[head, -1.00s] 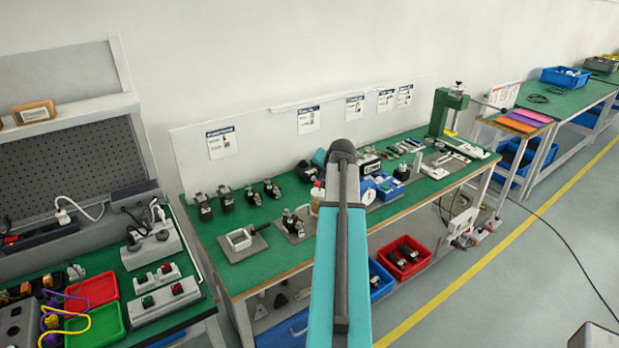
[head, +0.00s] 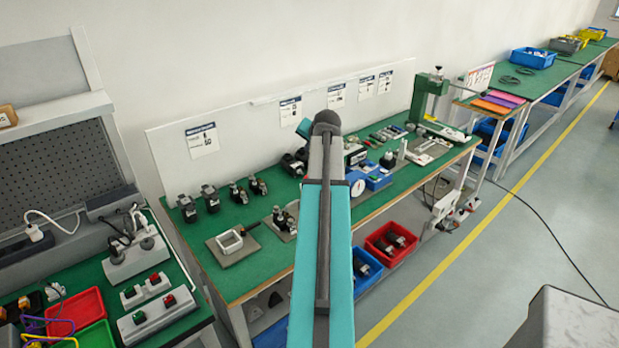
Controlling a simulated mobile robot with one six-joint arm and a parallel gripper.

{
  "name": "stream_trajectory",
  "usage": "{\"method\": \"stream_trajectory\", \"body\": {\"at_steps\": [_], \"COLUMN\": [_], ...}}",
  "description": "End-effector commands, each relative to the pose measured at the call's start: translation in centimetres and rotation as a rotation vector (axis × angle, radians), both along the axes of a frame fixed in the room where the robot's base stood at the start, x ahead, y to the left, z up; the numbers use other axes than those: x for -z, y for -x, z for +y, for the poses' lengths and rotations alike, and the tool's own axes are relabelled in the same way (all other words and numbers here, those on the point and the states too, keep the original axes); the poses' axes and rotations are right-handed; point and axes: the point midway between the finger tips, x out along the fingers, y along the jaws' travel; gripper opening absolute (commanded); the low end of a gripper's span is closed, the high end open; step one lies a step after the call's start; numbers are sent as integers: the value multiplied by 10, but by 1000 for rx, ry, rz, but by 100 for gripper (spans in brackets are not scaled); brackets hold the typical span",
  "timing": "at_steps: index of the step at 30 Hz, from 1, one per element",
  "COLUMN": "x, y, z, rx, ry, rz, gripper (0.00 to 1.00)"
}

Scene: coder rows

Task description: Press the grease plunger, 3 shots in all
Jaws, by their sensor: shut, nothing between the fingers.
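I cannot pick out the grease plunger with certainty. My teal arm (head: 322,235) reaches over the long green workbench (head: 262,272) and hides a strip of its middle. My gripper does not show; the arm's dark end joint (head: 326,122) covers that area. A small teal part (head: 303,129) shows just left of this joint. A small upright pale cylinder (head: 402,149) stands on the bench right of the arm, beside a blue unit with a round dial (head: 358,187).
Dark clamp-like parts (head: 210,199) and a pale square frame on a plate (head: 230,242) stand left of the arm. A green press (head: 430,95) stands at the bench's far end. Red (head: 390,243) and blue bins sit below.

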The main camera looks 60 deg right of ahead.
Motion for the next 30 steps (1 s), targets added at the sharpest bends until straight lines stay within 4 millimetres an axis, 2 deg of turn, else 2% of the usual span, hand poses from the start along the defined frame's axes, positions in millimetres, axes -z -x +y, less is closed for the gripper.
{"method": "stream_trajectory", "body": {"at_steps": [8, 30], "x": [15, 81], "y": [1, 2], "z": [0, -1], "rx": [1, 2], "ry": [-1, 0], "rz": [0, 0], "gripper": [0, 0]}}
